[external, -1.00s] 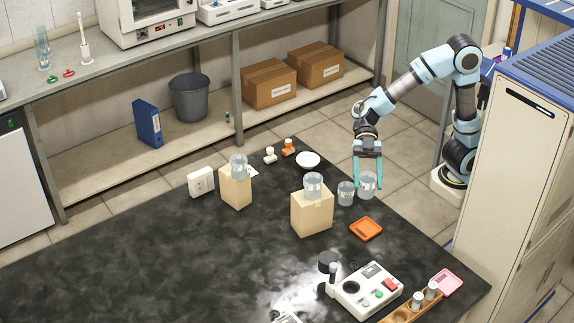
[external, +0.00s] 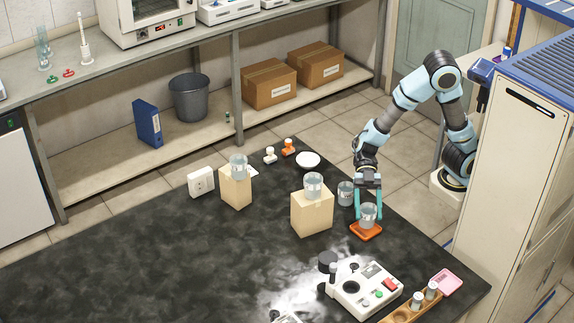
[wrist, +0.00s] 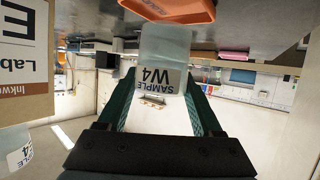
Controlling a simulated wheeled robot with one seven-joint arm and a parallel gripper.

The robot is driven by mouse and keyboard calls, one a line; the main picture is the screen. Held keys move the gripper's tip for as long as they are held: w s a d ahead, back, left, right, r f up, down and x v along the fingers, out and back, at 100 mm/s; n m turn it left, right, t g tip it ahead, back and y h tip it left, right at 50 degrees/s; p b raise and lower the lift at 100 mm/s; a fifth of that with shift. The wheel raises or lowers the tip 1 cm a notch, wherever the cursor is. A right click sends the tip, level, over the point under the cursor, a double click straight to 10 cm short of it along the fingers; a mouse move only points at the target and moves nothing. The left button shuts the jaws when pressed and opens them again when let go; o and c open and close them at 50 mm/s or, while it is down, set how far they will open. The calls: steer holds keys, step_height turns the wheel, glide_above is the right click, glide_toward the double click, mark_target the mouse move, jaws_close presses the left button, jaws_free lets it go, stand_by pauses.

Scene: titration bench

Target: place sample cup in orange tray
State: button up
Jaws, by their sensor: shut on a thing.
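My gripper (external: 368,208) is shut on a clear sample cup (external: 368,217). The cup is at the orange tray (external: 366,232), over its middle in the external view; I cannot tell whether it touches the tray floor. In the wrist view the cup (wrist: 162,75), labelled "SAMPLE W4", sits between the two teal fingers (wrist: 160,100). The orange tray (wrist: 170,10) shows there at the top edge, close to the cup's end, and the picture is upside down.
Another clear cup (external: 345,193) stands just left of my gripper. A cardboard block (external: 312,214) with a cup (external: 314,185) on top stands further left. A white instrument (external: 366,290), a wooden rack (external: 405,308) and a pink tray (external: 447,281) are nearer the camera. Open table lies to the left.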

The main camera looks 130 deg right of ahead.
steer(key=shift+f, duration=1.15)
steer(key=shift+f, duration=0.1)
steer(key=shift+f, duration=0.1)
steer(key=o, duration=1.4)
steer(key=shift+o, duration=0.2)
steer(key=shift+r, duration=0.25)
steer(key=v, duration=1.2)
